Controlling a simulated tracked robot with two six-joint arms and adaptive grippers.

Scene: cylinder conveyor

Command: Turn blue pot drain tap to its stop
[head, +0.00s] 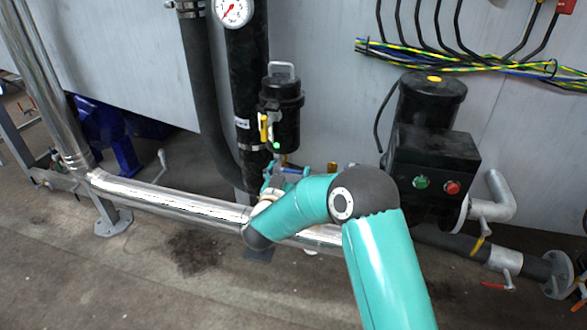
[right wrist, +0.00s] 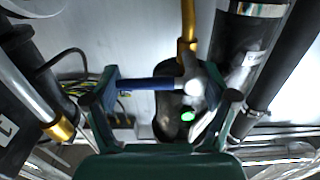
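The blue tap handle (right wrist: 150,84) shows in the right wrist view as a short blue bar joined to a silver tap body (right wrist: 191,75) under a brass pipe. My right gripper (right wrist: 164,82) is open, with one finger on each side of the handle and tap body. I cannot tell whether a finger touches them. In the head view the black pot (head: 281,118) stands upright against the dark vertical pipe. My right gripper (head: 273,181) is just below the pot, small and partly hidden by my teal arm, so the tap is hard to make out there. My left gripper is out of view.
A shiny horizontal pipe (head: 160,196) runs below the pot. A black pump unit (head: 430,150) with green and red buttons stands to the right. A pressure gauge (head: 233,11) and cables (head: 470,64) are above. The floor in front is mostly clear.

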